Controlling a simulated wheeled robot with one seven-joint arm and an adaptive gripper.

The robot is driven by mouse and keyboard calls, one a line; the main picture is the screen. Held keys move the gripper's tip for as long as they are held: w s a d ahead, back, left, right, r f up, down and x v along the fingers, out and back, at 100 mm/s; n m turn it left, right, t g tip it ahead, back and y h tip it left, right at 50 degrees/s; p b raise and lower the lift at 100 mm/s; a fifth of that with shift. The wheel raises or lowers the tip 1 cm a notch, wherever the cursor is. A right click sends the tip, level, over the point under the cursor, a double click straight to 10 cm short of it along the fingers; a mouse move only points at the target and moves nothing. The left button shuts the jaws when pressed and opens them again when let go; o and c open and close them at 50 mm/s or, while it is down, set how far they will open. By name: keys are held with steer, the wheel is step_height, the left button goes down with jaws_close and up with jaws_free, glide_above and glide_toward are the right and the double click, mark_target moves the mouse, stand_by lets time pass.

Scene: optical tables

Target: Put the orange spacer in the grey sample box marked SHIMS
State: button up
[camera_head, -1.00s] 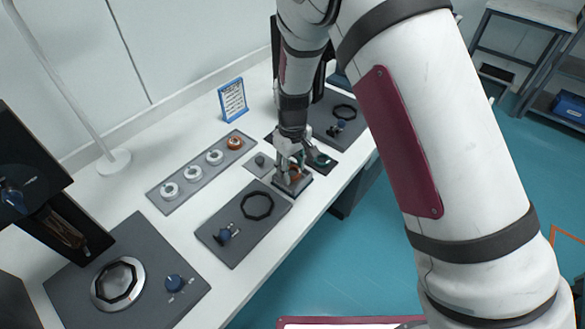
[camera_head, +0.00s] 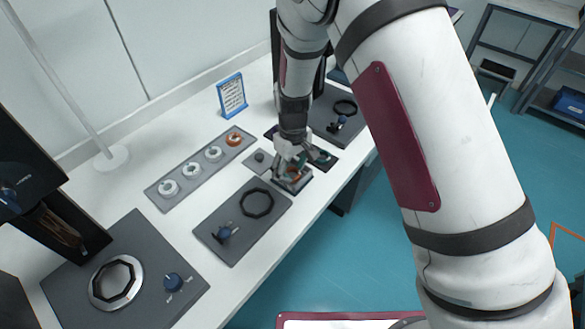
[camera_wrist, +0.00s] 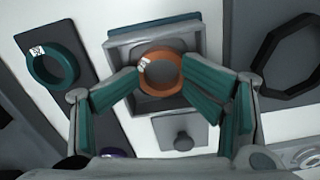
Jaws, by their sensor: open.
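The orange spacer (camera_wrist: 162,72), a ring with a small white label, lies inside the grey sample box (camera_wrist: 122,52) in the wrist view. In the head view the spacer (camera_head: 295,174) shows as a bit of orange in the box (camera_head: 292,186), partly hidden by the fingers. My gripper (camera_wrist: 163,84) is open over the box, with its green-padded fingers on either side of the spacer and apart from it. In the head view my gripper (camera_head: 291,163) is just above the box. The box's SHIMS mark cannot be read.
A teal ring (camera_wrist: 53,66) lies on a dark plate beside the box. A small grey plate with a knob (camera_wrist: 182,140) is close by. A grey strip (camera_head: 180,191) holds several rings, one orange (camera_head: 234,139). A blue-framed sign (camera_head: 232,96) stands behind.

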steer(key=shift+a+r, duration=0.1)
step_height(320, 180, up, 12)
step_height(320, 180, up, 9)
steer(key=m+t, duration=0.1)
steer(key=m, duration=0.1)
glide_above(292, 173)
steer(key=s+d, duration=0.2)
steer(key=d, duration=0.3)
steer(key=s+d+r+m+t, duration=0.2)
steer(key=s+d+r, duration=0.4)
steer(key=s, duration=0.5)
steer(key=s+d+r+m+t, duration=0.2)
steer(key=s+d+r+m, duration=0.2)
steer(key=s+d+r, duration=0.3)
steer(key=s+d, duration=0.2)
steer(key=s, duration=0.2)
steer(key=shift+s, duration=0.4)
